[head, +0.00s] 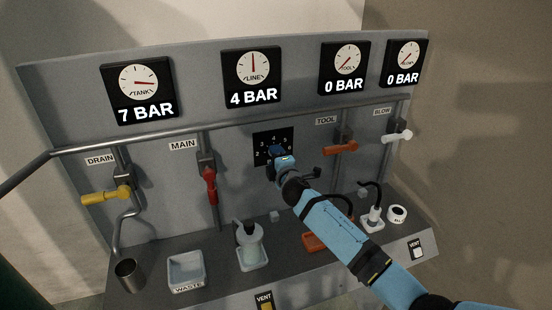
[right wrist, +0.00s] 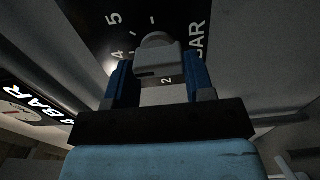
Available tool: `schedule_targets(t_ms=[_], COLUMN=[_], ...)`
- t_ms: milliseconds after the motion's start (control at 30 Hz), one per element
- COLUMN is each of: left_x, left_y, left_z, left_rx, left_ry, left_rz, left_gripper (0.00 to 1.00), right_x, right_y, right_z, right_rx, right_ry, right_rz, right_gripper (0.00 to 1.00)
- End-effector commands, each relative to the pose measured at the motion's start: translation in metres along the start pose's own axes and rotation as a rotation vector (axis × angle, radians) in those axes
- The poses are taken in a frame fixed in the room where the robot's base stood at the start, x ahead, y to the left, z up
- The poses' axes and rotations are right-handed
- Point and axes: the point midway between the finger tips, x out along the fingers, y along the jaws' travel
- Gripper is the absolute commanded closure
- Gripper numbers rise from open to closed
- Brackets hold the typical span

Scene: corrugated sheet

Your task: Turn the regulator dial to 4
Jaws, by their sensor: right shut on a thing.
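The regulator dial's black plate (head: 261,138) is at the middle of the panel in the head view, with my right gripper (head: 278,154) in front of its knob. In the right wrist view the grey knob (right wrist: 158,53) sits between the two blue fingers of my right gripper (right wrist: 156,78), which is shut on it. White numbers, including 4 and 5, show on the plate left of the knob. I cannot tell which number the knob points to. The LINE gauge (head: 252,66) reads 4 BAR. My left gripper is not in view.
The TANK gauge (head: 139,85) reads 7 BAR; the TOOL gauge (head: 346,65) and BLOW gauge (head: 405,60) read 0 BAR. A yellow drain handle (head: 105,196), red main handle (head: 210,186) and orange tool handle (head: 340,148) stick out nearby. A bottle (head: 248,240) stands on the ledge below.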

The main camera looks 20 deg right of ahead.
Motion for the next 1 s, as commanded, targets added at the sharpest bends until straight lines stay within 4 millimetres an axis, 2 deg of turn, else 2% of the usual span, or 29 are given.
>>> schedule_targets(t_ms=[100,133,200,233,500,633,767,1000], left_x=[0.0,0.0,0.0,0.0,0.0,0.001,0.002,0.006], left_y=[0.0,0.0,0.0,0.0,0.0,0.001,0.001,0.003], left_z=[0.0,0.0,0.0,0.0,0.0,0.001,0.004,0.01], left_rx=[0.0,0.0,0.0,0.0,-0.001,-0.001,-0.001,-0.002], left_ry=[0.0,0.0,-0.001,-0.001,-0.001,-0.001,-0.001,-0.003], left_rz=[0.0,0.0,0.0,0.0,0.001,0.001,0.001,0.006], left_gripper=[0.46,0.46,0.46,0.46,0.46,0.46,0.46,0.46], right_x=[0.0,0.0,0.0,0.0,-0.001,-0.011,-0.035,-0.092], right_y=[-0.001,-0.001,-0.001,-0.001,0.0,-0.001,-0.003,-0.003], right_z=[0.0,0.0,0.0,0.0,0.0,0.0,0.0,0.0], right_rx=[0.0,0.0,0.0,0.001,0.001,0.0,0.001,0.0], right_ry=[0.0,0.0,0.0,0.0,0.0,0.0,0.002,0.001], right_rz=[-0.001,-0.001,-0.001,-0.001,0.0,0.001,-0.001,-0.001], right_gripper=[0.75,0.44,0.28,0.26,0.26,0.26,0.26,0.26])
